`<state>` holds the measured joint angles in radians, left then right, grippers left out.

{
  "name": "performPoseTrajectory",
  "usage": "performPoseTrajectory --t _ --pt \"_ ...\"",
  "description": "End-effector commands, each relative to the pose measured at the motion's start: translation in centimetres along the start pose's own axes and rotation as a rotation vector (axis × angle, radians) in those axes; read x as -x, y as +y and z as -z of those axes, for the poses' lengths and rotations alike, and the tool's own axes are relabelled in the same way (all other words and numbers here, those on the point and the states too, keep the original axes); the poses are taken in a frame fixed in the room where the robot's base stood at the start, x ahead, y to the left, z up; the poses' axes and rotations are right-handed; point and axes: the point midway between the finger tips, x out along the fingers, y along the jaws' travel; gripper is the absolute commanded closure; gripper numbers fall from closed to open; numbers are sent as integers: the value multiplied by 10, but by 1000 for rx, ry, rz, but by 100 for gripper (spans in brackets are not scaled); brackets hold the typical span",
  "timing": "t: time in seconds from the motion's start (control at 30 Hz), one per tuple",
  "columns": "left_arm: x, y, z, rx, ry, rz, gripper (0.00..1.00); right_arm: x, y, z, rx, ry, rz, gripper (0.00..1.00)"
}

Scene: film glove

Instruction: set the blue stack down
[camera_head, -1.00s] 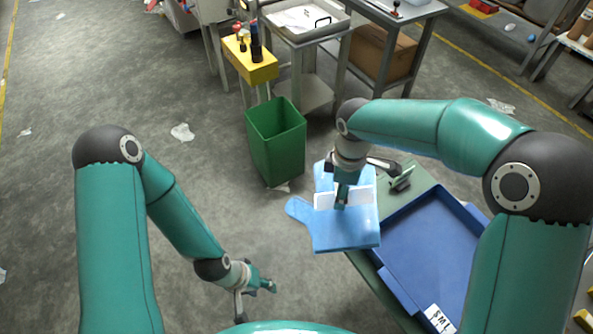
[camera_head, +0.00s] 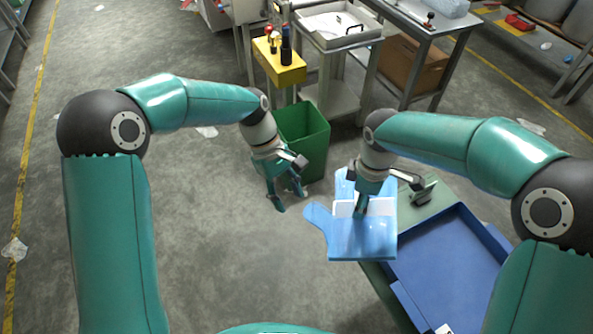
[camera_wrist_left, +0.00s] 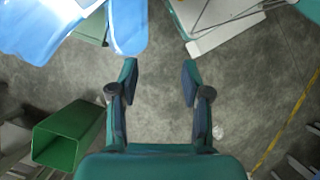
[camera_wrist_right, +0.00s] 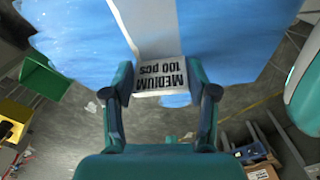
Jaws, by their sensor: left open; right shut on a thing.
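The blue stack (camera_head: 362,243) is a flat, glove-shaped pile of film with a white band around it. In the right wrist view the band (camera_wrist_right: 159,78) reads "MEDIUM 100 pcs". My right gripper (camera_head: 360,210) is shut on the stack at the band. The stack seems held above the floor, beside the table's left edge; its exact height is unclear. My left gripper (camera_head: 287,196) is open and empty, left of the stack and apart from it. In the left wrist view nothing lies between its fingers (camera_wrist_left: 158,70), and the stack (camera_wrist_left: 70,25) shows at upper left.
A green table (camera_head: 437,192) at the right carries an empty-looking blue tray (camera_head: 450,265) and a small dark stand (camera_head: 423,192). A green bin (camera_head: 315,130) stands on the floor behind my left gripper. A yellow box (camera_head: 278,66) is behind it. The left floor is mostly clear.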

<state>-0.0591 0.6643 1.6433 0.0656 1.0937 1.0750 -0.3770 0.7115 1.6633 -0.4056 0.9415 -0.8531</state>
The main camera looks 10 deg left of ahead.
Motion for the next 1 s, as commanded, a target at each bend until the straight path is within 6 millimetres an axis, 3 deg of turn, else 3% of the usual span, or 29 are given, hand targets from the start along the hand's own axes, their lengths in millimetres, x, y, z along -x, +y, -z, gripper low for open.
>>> performPoseTrajectory --t 0.03,0.13,0.3,0.47,1.0 --pt "16 12 -5 -24 24 -38 52 0 0 0 0 0 0 85" --pt "38 27 -14 -58 57 -89 52 0 0 0 0 0 0 85" --pt "46 34 -30 -97 74 -108 52 0 0 0 0 0 0 85" --pt "31 35 -30 -101 73 -104 52 0 0 0 0 0 0 85" --pt "-57 45 -24 -101 72 -104 52 0 0 0 0 0 0 85"
